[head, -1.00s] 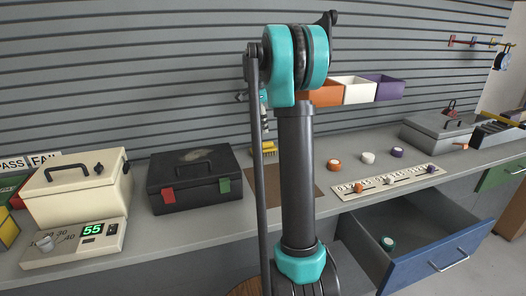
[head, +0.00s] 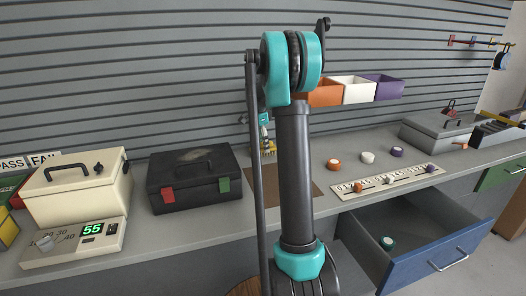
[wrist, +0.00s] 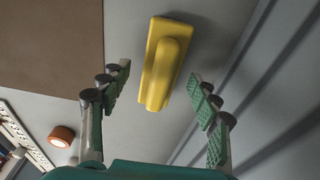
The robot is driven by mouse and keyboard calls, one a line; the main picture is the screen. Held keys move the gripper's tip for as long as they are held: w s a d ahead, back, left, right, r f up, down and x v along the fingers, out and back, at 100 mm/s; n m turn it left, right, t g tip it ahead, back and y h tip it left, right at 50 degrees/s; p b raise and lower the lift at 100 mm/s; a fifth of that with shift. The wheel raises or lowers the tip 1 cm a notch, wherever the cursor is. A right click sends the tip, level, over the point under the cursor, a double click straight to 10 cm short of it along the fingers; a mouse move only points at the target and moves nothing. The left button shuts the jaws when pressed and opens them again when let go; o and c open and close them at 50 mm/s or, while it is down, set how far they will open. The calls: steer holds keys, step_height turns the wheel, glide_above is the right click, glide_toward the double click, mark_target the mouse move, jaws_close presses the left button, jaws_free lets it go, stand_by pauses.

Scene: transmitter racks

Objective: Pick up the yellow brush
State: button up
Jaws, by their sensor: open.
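The yellow brush (wrist: 163,62) lies on the grey counter, a rounded yellow handle on a wider yellow base. In the wrist view it is just beyond and between my fingertips. My gripper (wrist: 160,72) is open, one green-padded finger on each side of the brush, with gaps on both sides. In the head view my gripper (head: 267,146) is partly behind my arm. Only a bit of the yellow brush (head: 271,156) shows there, the rest hidden by the gripper and arm. I cannot tell the exact height of the fingers above the counter.
A brown mat (wrist: 50,40) lies left of the brush in the wrist view. The slatted wall (head: 150,80) rises behind the counter. A black toolbox (head: 195,178) stands to the left. Orange, white and purple knobs (head: 367,157) stand to the right. A blue drawer (head: 435,255) is open.

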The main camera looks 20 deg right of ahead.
steer(key=shift+c, duration=0.2)
steer(key=c, duration=1.2)
steer(key=shift+r, duration=0.15)
steer(key=shift+c, duration=0.2)
step_height(320, 180, up, 20)
steer(key=o, duration=0.6)
steer(key=c, duration=0.4)
steer(key=shift+a, duration=0.1)
steer(key=shift+c, duration=0.2)
